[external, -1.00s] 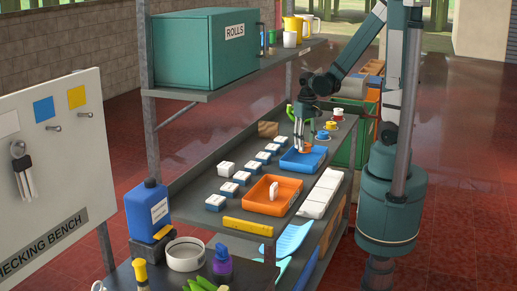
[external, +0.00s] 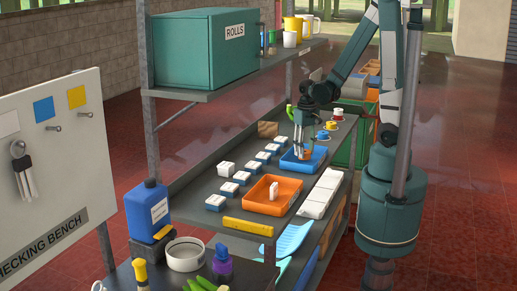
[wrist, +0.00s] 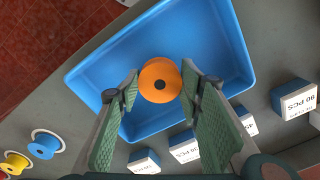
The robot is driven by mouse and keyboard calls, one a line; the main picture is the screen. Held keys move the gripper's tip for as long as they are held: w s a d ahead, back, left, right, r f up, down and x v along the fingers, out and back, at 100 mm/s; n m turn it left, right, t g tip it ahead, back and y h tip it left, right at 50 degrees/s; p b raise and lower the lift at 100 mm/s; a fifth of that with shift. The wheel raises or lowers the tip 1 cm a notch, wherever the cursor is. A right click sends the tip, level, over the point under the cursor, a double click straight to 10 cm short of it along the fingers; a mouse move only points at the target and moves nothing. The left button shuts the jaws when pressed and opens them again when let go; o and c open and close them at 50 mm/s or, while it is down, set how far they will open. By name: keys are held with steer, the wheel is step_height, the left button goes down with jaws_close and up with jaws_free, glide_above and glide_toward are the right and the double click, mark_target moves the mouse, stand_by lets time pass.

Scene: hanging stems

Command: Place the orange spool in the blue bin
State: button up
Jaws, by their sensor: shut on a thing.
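The orange spool (wrist: 160,80) is between the two fingertips of my gripper (wrist: 160,82), seen from above in the wrist view. The gripper is shut on it. The blue bin (wrist: 215,45) surrounds the spool in that view, and the spool is over or at its floor. In the external view, my gripper (external: 301,149) points down into the blue bin (external: 290,164), and the spool is mostly hidden by the fingers. I cannot tell whether the spool touches the bin floor.
An orange tray (external: 258,204) with a white item stands in front of the blue bin. Blue-and-white boxes (external: 228,189) line the shelf to the left. Other spools sit behind the bin, including a yellow one (wrist: 15,163) and a blue one (wrist: 44,146).

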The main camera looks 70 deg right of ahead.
steer(key=shift+f, duration=0.7)
steer(key=shift+f, duration=0.15)
steer(key=o, duration=0.9)
steer(key=shift+r, duration=0.25)
step_height(320, 180, up, 12)
steer(key=p, duration=0.1)
steer(key=shift+p, duration=0.35)
steer(key=shift+f, duration=0.1)
stand_by(0.6)
